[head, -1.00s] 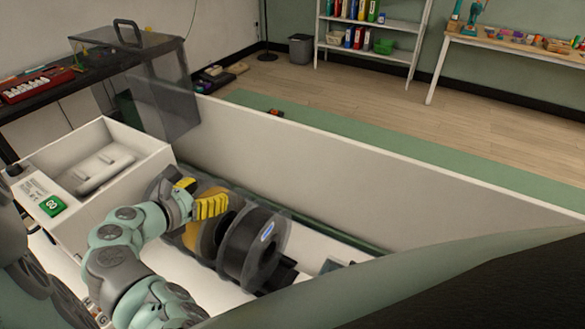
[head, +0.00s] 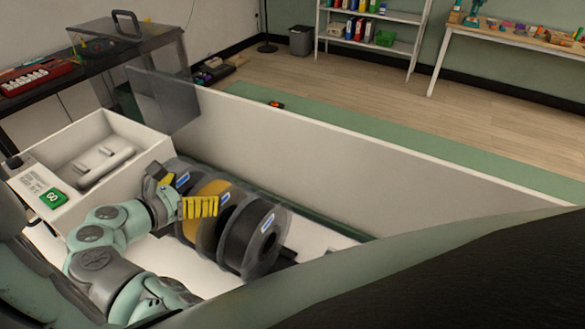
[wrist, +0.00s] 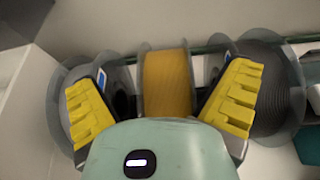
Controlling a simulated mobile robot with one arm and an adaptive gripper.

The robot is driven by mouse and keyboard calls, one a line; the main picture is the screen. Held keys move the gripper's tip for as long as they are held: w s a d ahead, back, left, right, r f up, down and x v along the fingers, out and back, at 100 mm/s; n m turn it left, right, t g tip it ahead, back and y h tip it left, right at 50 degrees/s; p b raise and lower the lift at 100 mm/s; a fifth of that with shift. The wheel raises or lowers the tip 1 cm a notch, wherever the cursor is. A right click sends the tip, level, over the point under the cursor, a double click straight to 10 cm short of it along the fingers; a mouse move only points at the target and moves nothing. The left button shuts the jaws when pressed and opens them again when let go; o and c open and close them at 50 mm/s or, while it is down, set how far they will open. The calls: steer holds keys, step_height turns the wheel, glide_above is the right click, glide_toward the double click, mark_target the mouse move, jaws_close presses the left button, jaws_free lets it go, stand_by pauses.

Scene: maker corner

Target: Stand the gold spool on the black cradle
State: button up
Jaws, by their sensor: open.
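The gold spool (head: 212,188) stands on edge in a row of spools, between a dark spool on its left and a black spool (head: 250,236) on its right. In the wrist view the gold spool (wrist: 167,80) lies centred between my yellow fingers, with gaps on both sides. My gripper (head: 181,194) is open and empty, at the near side of the row; it also shows in the wrist view (wrist: 162,100). A low black piece (head: 285,257) shows just right of the black spool; I cannot tell whether it is the black cradle.
A white box (head: 85,170) with a green GO label stands left of the row. A long pale wall (head: 300,150) runs behind the spools. Neighbouring spools stand close on both sides of the gold one. Some white surface is free right of the row.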

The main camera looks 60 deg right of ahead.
steer(key=v, duration=0.9)
steer(key=shift+d, duration=0.1)
stand_by(0.4)
